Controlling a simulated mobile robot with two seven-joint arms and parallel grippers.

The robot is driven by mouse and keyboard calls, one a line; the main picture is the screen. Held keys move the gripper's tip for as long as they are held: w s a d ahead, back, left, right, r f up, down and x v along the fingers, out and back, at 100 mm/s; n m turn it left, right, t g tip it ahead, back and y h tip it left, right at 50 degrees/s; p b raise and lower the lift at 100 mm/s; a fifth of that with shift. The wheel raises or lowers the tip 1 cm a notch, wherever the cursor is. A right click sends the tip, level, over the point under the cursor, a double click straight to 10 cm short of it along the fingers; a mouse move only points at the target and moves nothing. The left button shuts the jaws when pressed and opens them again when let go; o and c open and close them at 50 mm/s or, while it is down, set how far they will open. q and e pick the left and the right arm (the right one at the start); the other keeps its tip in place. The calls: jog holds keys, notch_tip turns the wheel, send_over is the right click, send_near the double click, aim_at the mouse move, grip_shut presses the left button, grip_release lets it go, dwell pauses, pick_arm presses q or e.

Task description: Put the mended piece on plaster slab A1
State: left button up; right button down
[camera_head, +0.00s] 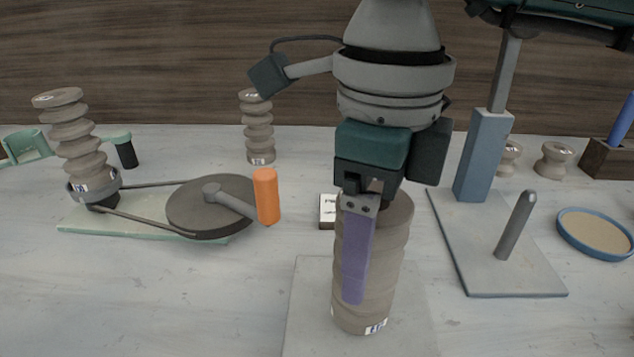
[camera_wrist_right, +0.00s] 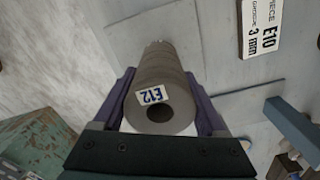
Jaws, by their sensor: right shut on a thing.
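My right gripper (camera_head: 358,250) is shut on a ribbed grey-brown clay cylinder (camera_head: 392,262), with one purple finger across its near side. In the right wrist view the fingers (camera_wrist_right: 165,105) flank the cylinder (camera_wrist_right: 160,75), which has a hole in its end and a label reading E12. The cylinder stands roughly upright in the head view, over a pale flat slab (camera_head: 303,310). I cannot tell whether it touches the slab. No A1 marking is readable. My left gripper is not in view.
A belt-driven wheel (camera_head: 180,212) with an orange handle (camera_head: 266,195) and a tilted ribbed piece (camera_head: 72,135) stands left. Another ribbed piece (camera_head: 257,130) stands behind. A stand with a peg (camera_head: 516,225) and a blue-rimmed dish (camera_head: 597,232) are right. The front left is clear.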

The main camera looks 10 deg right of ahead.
jog(key=shift+f, duration=0.15)
grip_release()
jog(key=shift+r, duration=0.3)
notch_tip(320, 180, up, 12)
jog(key=shift+f, duration=0.1)
